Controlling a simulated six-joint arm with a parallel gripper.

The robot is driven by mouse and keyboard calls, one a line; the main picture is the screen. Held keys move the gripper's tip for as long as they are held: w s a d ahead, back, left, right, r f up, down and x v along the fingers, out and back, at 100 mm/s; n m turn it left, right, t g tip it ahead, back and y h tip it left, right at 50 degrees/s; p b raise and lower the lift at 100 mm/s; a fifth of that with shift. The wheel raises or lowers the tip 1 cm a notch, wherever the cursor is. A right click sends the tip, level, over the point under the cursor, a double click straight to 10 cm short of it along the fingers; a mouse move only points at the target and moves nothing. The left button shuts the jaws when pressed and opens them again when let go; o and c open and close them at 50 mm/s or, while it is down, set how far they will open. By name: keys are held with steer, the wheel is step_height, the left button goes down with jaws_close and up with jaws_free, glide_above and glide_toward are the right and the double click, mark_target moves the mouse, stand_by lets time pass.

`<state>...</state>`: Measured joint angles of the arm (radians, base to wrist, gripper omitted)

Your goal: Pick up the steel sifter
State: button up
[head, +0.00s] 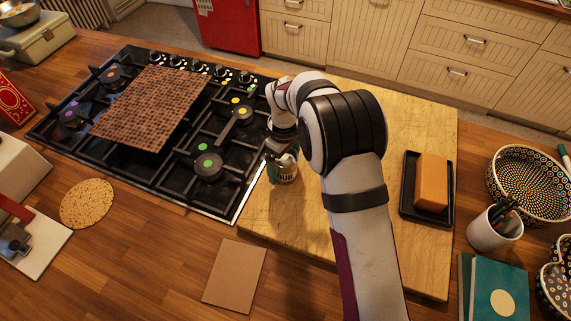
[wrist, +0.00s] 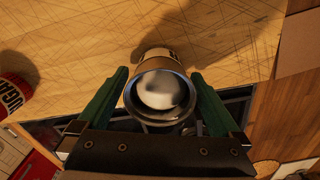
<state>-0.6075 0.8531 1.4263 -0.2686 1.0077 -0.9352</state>
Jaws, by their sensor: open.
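The steel sifter (head: 285,175) stands upright on the wooden board, beside the hob's right edge. Its label ends in "UR"; my gripper hides part of it. In the wrist view, the sifter (wrist: 160,90) shows from above as a round metal rim with a pale inside. My gripper (head: 281,148) is directly over it. In the wrist view, the green fingers of my gripper (wrist: 160,73) are apart, one on each side of the sifter. I cannot tell whether they touch it.
A red can (wrist: 13,93) labelled as sugar stands nearby in the wrist view. The black gas hob (head: 215,190) carries a brown checkered board (head: 155,105). The wooden board (head: 425,255) also bears a black tray (head: 407,205) with an orange block (head: 431,182).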

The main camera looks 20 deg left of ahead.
steer(key=c, duration=1.1)
step_height(320, 180, up, 10)
steer(key=shift+r, duration=0.1)
steer(key=shift+c, duration=0.2)
steer(key=o, duration=0.6)
steer(key=c, duration=0.6)
steer(key=w+d+m, duration=0.2)
steer(key=w+d, duration=0.2)
steer(key=d, duration=0.7)
steer(key=w+d+f+m, duration=0.1)
steer(key=w+d+m, duration=0.2)
steer(key=d, duration=0.8)
steer(key=shift+w, duration=1.05)
steer(key=shift+f, duration=0.1)
